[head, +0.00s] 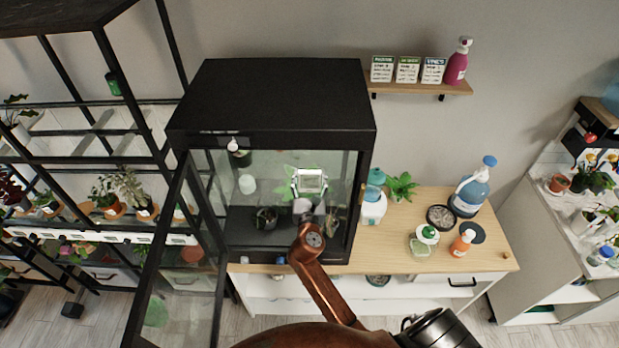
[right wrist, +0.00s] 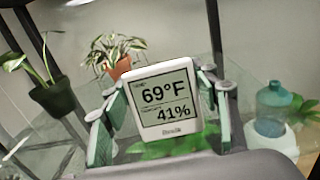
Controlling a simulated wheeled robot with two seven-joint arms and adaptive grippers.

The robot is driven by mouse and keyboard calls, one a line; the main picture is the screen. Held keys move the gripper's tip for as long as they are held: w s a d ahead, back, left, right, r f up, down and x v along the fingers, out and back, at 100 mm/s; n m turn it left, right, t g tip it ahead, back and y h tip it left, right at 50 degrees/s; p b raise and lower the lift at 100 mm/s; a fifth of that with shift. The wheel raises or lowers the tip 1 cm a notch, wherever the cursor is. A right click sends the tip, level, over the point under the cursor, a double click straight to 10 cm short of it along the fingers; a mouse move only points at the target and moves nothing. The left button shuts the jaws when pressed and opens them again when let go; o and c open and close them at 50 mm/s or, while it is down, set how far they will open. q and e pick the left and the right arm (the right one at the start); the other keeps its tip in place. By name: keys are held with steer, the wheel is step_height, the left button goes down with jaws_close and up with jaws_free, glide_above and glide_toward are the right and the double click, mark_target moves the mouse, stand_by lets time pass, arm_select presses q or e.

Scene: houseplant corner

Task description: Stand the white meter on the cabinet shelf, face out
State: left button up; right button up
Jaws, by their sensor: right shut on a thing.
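The white meter (head: 311,180) is inside the open black cabinet (head: 270,100), near its middle. In the right wrist view the meter (right wrist: 160,98) is slightly tilted. Its screen faces the wrist camera, toward the cabinet's open front, and reads 69°F and 41%. My right gripper (right wrist: 162,108) is shut on the meter, with a green-padded finger at each side. In the head view the right gripper (head: 309,196) reaches in through the cabinet front. A glass shelf (right wrist: 60,152) shows below; I cannot tell whether the meter touches it. My left gripper is not in view.
The glass door (head: 178,290) stands open at left. A dark-potted plant (right wrist: 52,92) and a terracotta-potted plant (right wrist: 118,66) are near the meter. Right of the cabinet, a humidifier (head: 373,205) and spray bottles stand on the wooden counter (head: 400,252).

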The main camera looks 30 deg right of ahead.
steer(key=shift+f, duration=0.15)
steer(key=o, duration=1.2)
steer(key=shift+s+a, duration=0.1)
steer(key=b+v, duration=0.1)
steer(key=v, duration=1)
steer(key=shift+s+a+b, duration=0.15)
steer(key=shift+s+b, duration=0.2)
steer(key=shift+b, duration=0.05)
